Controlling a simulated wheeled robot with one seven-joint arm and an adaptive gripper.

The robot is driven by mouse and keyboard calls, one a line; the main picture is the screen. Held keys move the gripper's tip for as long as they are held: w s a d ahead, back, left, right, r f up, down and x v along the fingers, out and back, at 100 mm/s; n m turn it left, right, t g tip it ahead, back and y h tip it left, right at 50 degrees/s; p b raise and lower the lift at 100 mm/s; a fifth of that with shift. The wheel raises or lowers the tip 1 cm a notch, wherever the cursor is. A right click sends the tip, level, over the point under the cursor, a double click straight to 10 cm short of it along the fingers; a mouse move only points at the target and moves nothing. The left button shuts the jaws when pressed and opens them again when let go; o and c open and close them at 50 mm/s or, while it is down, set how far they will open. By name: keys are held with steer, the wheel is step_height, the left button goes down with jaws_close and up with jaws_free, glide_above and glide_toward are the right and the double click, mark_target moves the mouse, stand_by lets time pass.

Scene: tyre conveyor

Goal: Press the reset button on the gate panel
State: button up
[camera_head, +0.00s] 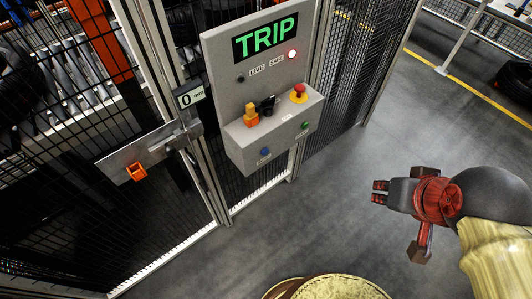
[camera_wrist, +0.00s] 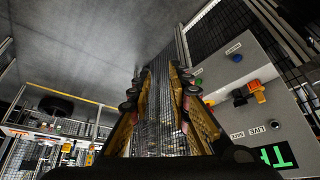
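The grey gate panel (camera_head: 228,77) hangs on the fence in the head view and shows a green "TRIP" display. Its lower box carries a blue button (camera_head: 265,152) with a small label I cannot read, and a green button (camera_head: 305,125). In the wrist view the panel (camera_wrist: 262,60) is at the right, with the blue button (camera_wrist: 236,58) and green button (camera_wrist: 199,82). My gripper (camera_head: 379,192) is right of the panel and apart from it, pointing left. In the wrist view its fingers (camera_wrist: 158,85) stand apart with nothing between them.
The box also bears a red mushroom button (camera_head: 299,92), a black switch (camera_head: 268,105) and an orange-yellow part (camera_head: 251,116). A lamp near "SAFE" (camera_head: 292,54) glows. A latch plate (camera_head: 140,155) crosses the mesh gate left. Grey floor (camera_head: 330,225) between panel and gripper is clear.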

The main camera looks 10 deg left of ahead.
jaws_close()
stand_by(1.3)
